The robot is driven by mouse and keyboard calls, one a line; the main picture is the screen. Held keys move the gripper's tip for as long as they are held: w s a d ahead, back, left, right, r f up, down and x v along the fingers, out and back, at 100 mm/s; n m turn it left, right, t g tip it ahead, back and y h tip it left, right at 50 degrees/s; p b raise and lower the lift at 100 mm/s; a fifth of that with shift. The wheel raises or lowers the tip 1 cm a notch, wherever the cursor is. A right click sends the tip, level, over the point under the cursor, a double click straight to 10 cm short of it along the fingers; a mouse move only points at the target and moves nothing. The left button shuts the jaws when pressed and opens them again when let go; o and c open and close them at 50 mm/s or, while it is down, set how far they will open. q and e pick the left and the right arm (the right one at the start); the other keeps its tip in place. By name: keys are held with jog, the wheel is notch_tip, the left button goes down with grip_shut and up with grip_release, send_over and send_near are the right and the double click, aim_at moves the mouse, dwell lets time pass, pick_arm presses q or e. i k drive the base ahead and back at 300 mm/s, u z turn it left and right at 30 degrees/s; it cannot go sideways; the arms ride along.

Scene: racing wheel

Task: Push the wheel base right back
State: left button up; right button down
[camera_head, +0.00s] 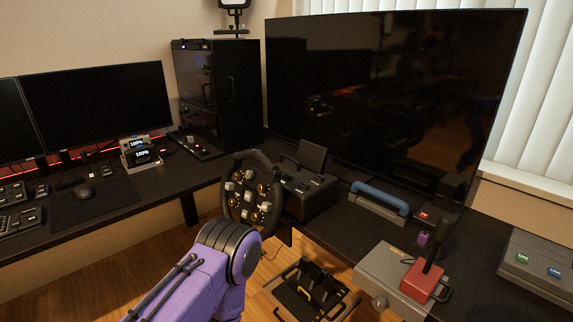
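The wheel base (310,197) is a dark box at the near edge of the desk, in the middle of the view. The racing wheel (232,182), a dark ring with several light and gold knobs on its face, is on the base's left front side. One purple arm of mine with a grey joint reaches up from the bottom, below the wheel; it looks like my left arm. No gripper fingers show on it. My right arm and gripper are not in view. I cannot tell whether anything touches the wheel or base.
A large dark screen (390,85) stands behind the base. A blue-handled box (378,203) and a grey unit with a red-based lever (425,280) are to its right. Pedals (312,290) stand on the floor below. A black computer tower (215,90) stands back left.

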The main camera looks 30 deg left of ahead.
aim_at(309, 191)
jog(key=k, duration=0.95)
jog(key=u, duration=0.95)
jog(key=i, duration=1.65)
jog(key=z, duration=0.35)
